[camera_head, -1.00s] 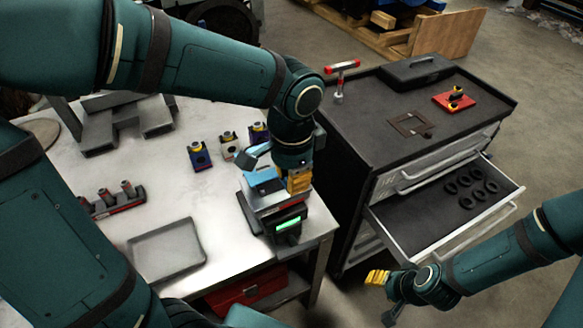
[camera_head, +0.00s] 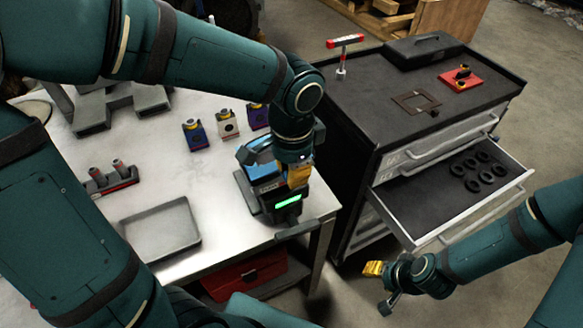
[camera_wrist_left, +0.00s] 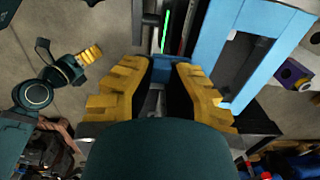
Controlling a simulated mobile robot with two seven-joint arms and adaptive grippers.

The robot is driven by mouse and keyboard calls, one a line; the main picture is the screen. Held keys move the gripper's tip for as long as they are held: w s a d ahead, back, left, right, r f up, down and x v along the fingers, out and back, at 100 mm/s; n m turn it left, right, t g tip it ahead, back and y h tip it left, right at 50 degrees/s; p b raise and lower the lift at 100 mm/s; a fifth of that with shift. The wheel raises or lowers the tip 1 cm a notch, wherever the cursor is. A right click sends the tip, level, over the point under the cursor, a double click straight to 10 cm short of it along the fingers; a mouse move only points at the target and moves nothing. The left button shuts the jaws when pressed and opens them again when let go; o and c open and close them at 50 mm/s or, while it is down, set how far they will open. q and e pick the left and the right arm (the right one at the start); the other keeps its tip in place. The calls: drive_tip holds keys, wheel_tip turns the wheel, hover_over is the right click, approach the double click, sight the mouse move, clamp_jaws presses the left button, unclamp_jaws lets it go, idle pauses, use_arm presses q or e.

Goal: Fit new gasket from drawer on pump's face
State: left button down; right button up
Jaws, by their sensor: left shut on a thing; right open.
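My left gripper (camera_head: 298,174) is at the device with a green display (camera_head: 275,205) on the bench's front right corner. Its yellow fingers also show in the left wrist view (camera_wrist_left: 163,75), shut on a small blue part (camera_wrist_left: 164,68) beside a light blue frame (camera_wrist_left: 215,50). What that part belongs to is unclear. Blue (camera_head: 195,135), white (camera_head: 228,124) and purple (camera_head: 257,116) yellow-topped units stand behind; I cannot tell which is the pump. The open drawer (camera_head: 420,212) holds several black rings (camera_head: 478,171), likely gaskets. My right gripper (camera_head: 373,268) is open and empty, low in front of the drawer.
The bench (camera_head: 180,175) holds an empty grey tray (camera_head: 160,228) and a rack (camera_head: 110,180) of small cylinders. The cabinet top carries a red T-handled tool (camera_head: 343,50), a black case (camera_head: 423,47) and a red plate (camera_head: 461,79). A red box (camera_head: 243,275) sits under the bench.

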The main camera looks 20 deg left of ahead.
use_arm(q)
drive_tip(key=shift+f+b, duration=0.7)
drive_tip(key=shift+f, duration=0.25)
idle(0.7)
idle(0.4)
drive_tip(key=c, duration=1)
unclamp_jaws()
drive_tip(key=shift+c, duration=0.2)
wheel_tip(320, 180, up, 12)
drive_tip(key=shift+s, duration=0.15)
